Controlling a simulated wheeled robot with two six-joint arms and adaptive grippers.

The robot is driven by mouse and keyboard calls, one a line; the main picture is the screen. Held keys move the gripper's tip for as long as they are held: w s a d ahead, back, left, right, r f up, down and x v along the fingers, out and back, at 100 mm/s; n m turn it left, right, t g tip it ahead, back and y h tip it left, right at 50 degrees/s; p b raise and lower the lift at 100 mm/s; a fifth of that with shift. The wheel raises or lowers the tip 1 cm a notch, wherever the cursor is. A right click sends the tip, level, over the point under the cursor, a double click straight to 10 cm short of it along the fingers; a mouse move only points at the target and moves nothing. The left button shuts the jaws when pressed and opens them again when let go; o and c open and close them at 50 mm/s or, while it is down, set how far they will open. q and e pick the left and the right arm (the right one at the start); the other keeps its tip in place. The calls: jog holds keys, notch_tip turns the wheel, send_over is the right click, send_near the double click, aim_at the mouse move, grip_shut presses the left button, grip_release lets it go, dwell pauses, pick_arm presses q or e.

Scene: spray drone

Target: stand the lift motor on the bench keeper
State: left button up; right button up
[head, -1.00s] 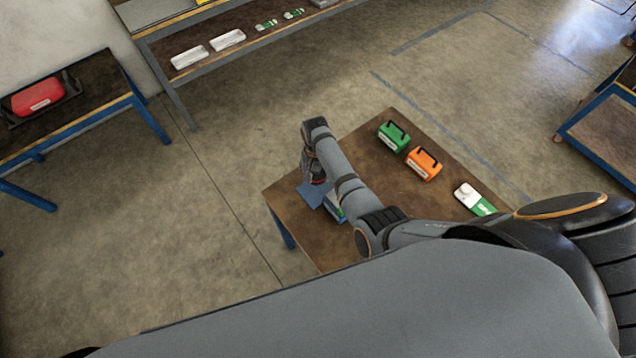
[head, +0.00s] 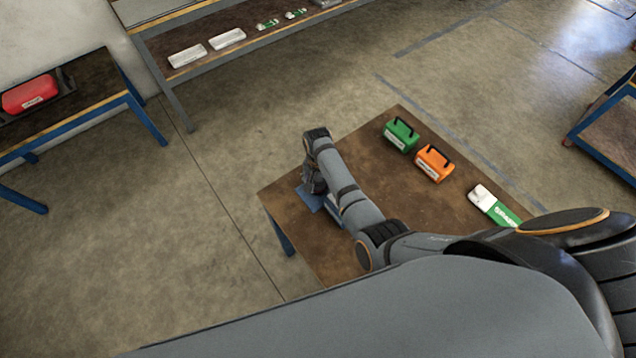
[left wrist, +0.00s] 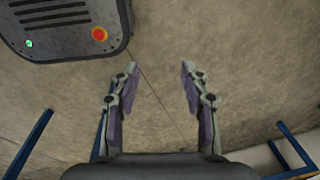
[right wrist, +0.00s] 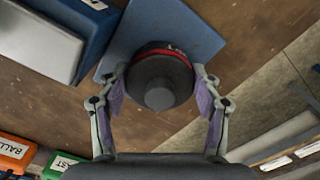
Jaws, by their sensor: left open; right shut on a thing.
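The lift motor (right wrist: 160,82) is a dark grey, round body with a red band and a small stub on its near end. It shows in the right wrist view between the fingers of my right gripper (right wrist: 161,95), which is shut on it. A flat blue plate (right wrist: 185,28), perhaps the bench keeper, lies on the bench beyond the motor. The plate also shows in the head view (head: 309,197), partly behind my right arm. I cannot tell whether the motor touches it. My left gripper (left wrist: 158,85) is open and empty above the floor.
A blue and light grey box (right wrist: 45,40) stands beside the plate. A green case (head: 400,135), an orange case (head: 434,163) and a white-green item (head: 494,205) sit on the brown bench (head: 385,190). A red case (head: 30,94) rests on another table.

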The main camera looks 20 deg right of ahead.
aim_at(318, 179)
jog(key=o, duration=1.3)
jog(key=shift+f, duration=0.1)
pick_arm(q)
jog(key=shift+w+a, duration=0.1)
jog(key=shift+w, duration=0.5)
pick_arm(e)
jog(key=o, duration=0.4)
notch_tip(318, 179, up, 9)
jog(key=p, duration=0.8)
jog(key=shift+f+p, duration=0.2)
jog(key=shift+p, duration=0.1)
jog(key=shift+r+p, duration=0.5)
jog(key=shift+r, duration=0.35)
jog(key=shift+r+b, duration=0.45)
jog(key=shift+r, duration=0.25)
pick_arm(q)
notch_tip(318, 179, up, 9)
jog(key=shift+s+f, duration=0.15)
jog(key=shift+s, duration=0.05)
pick_arm(e)
jog(key=shift+r, duration=0.3)
